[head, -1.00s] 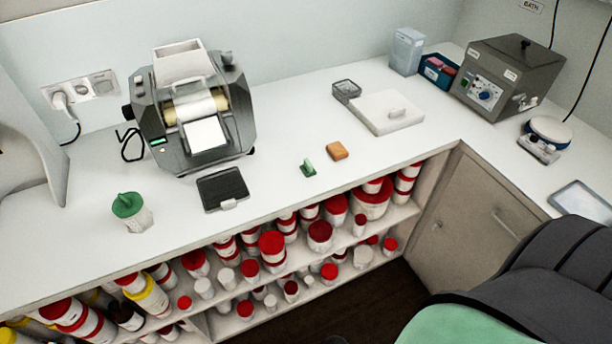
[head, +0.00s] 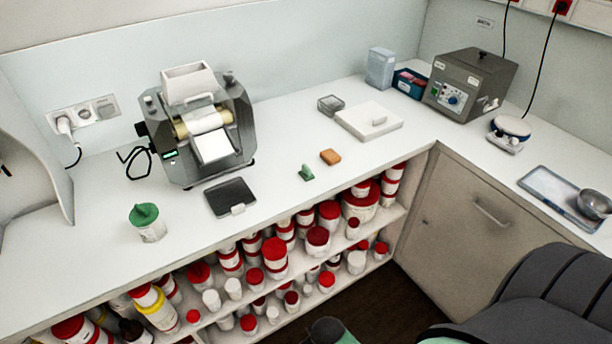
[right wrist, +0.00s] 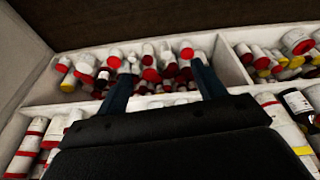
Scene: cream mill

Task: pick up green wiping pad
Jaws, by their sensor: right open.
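A small green wiping pad (head: 306,173) lies on the white counter near its front edge, in the head view. An orange-brown block (head: 330,157) lies just to its right, apart from it. My right gripper (right wrist: 160,80) shows in the right wrist view with its two dark fingers spread and nothing between them. It faces the shelves of jars, and the pad is not in that view. My left gripper is not in view.
A roller mill (head: 200,128) stands behind a black flat tray (head: 230,197). A green-topped white jar (head: 147,224) stands at left. A white slab (head: 369,122) lies right. Open shelves of red-lidded jars (head: 274,257) run below the counter.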

